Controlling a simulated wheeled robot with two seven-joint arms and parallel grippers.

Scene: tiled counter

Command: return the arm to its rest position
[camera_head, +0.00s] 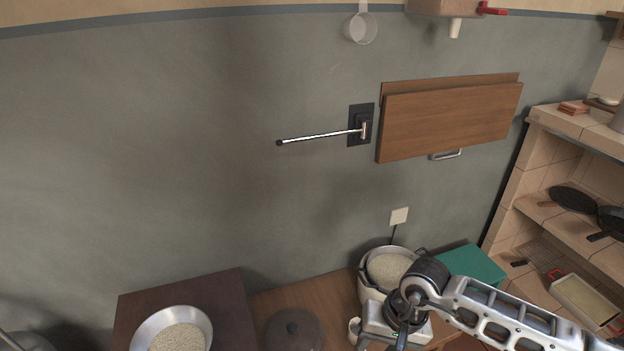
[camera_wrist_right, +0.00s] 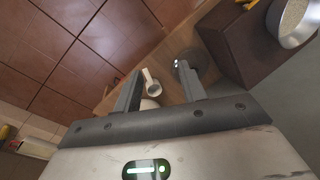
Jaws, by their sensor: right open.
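My right arm (camera_head: 515,310) comes in from the right in the head view. It reaches over the counter and bends down beside the rice cooker (camera_head: 365,285), which holds pale grains. My right gripper (camera_head: 397,340) is low at the front, its fingers mostly hidden in that view. In the right wrist view the two fingers of the right gripper (camera_wrist_right: 160,85) are apart with nothing held between them. A white cup (camera_wrist_right: 151,84) shows beyond the gap, apart from the fingers. My left gripper is not in view.
A bowl of grains (camera_head: 172,316) stands on a dark box (camera_head: 232,300) at left. A dark round lid (camera_head: 293,330) lies on the wooden counter (camera_head: 330,290). A green box (camera_head: 470,264) and tiled shelves (camera_head: 540,190) are at right.

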